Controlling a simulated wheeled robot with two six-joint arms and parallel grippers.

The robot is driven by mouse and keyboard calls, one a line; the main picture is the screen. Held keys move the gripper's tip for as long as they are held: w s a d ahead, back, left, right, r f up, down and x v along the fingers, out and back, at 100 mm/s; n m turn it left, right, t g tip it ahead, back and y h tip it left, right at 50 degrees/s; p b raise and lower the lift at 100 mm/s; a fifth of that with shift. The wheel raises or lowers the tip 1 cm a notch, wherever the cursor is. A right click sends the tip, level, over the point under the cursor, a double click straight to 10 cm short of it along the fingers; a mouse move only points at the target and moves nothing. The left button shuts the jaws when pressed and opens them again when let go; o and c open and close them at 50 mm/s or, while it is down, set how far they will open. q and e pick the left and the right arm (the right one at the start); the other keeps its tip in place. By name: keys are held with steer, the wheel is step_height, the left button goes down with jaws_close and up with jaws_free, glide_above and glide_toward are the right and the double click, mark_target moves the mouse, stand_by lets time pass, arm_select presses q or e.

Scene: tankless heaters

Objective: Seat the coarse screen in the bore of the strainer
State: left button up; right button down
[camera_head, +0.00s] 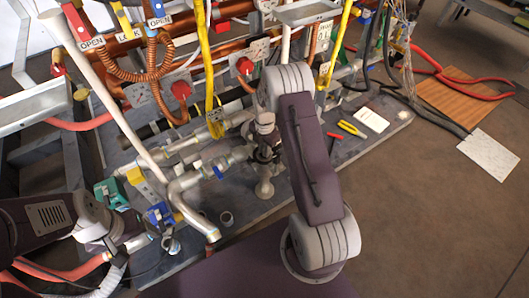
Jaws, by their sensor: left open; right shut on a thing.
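My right gripper (263,158) points down over the grey board, below the bend of my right arm. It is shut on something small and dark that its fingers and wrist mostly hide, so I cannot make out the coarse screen. A pale metal fitting (264,189) stands right under this gripper; it may be the strainer, but its bore is not visible. I cannot tell whether the held thing touches it. My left gripper (122,246) is at the lower left, open, beside the blue-handled valve (157,214) and apart from the fitting.
A small grey ring (226,218) lies on the board (245,208). A bent copper-ended pipe (194,217) stands left of it. Copper pipes, red valves (181,89) and yellow tags crowd the back. Yellow pliers (351,129) and a white card (371,120) lie at right.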

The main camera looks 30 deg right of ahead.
steer(key=shift+f, duration=0.2)
steer(key=c, duration=1.3)
jaws_free()
step_height(320, 180, up, 12)
steer(key=p, duration=0.6)
steer(key=s+a+r+m, duration=0.2)
steer(key=s+a+m, duration=0.1)
steer(key=s+m, duration=0.3)
steer(key=s+a+r+m, duration=0.3)
steer(key=s+m, duration=0.3)
steer(key=m, duration=0.2)
steer(key=s+a+r+m+t, duration=0.1)
steer(key=s+a+r+m, duration=0.2)
steer(key=s+a+m, duration=0.2)
steer(key=shift+s+m, duration=0.35)
steer(key=shift+m, duration=0.4)
steer(key=shift+s+m, duration=0.35)
steer(key=shift+m, duration=0.4)
